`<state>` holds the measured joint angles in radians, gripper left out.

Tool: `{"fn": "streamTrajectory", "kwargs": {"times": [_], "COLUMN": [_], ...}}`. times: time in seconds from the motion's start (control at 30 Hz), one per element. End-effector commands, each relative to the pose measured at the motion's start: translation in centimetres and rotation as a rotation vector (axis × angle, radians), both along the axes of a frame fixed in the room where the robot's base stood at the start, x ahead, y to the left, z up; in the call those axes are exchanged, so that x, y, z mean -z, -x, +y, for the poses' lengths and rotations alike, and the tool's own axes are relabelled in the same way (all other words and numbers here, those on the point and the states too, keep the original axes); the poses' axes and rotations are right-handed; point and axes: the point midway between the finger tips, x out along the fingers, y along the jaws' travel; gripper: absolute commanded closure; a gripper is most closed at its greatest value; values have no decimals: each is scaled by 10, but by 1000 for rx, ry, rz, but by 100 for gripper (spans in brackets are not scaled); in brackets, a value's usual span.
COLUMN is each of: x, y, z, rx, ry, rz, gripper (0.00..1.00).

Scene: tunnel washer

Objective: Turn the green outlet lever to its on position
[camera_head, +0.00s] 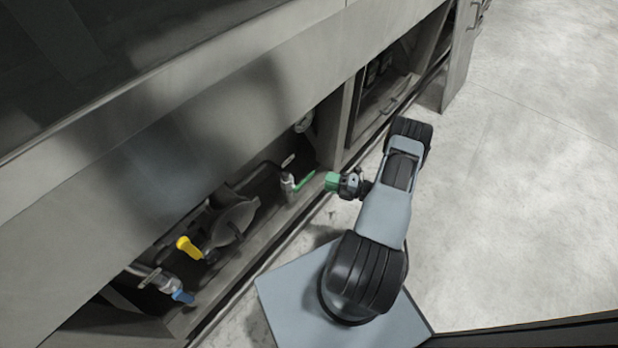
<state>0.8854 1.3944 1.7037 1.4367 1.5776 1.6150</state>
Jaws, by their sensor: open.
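The green outlet lever (304,181) is a thin green handle on a grey metal valve (288,186) inside the low open bay of the machine. The handle points away from the valve, up and to the right in the picture. My gripper (332,182), with a green end, is just to the right of the lever, outside or at the edge of the bay. A small gap shows between them in the picture. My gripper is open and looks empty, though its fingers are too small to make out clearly.
A yellow lever (188,247) and a blue lever (184,297) are further left in the bay. A round gauge (304,122) sits behind the green lever. The machine's large grey panel (190,130) overhangs the bay. An upright post (350,120) stands to its right. Open floor (520,200) lies right.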

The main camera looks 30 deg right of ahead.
Motion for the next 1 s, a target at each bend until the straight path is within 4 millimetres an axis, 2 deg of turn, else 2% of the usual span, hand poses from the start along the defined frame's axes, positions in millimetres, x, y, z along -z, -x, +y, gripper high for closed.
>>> {"fn": "streamTrajectory", "kwargs": {"times": [0.1, 0.4, 0.6, 0.93, 1.0], "x": [2, 1, 1, 0, 0], "y": [-16, -45, -54, -55, -55], "z": [19, 50, 58, 60, 60], "rx": [-6, -4, -2, -1, -1], "ry": [0, 1, 1, 1, 1], "rz": [1, 0, 0, 0, 0], "gripper": [51, 51, 51, 51, 56]}}
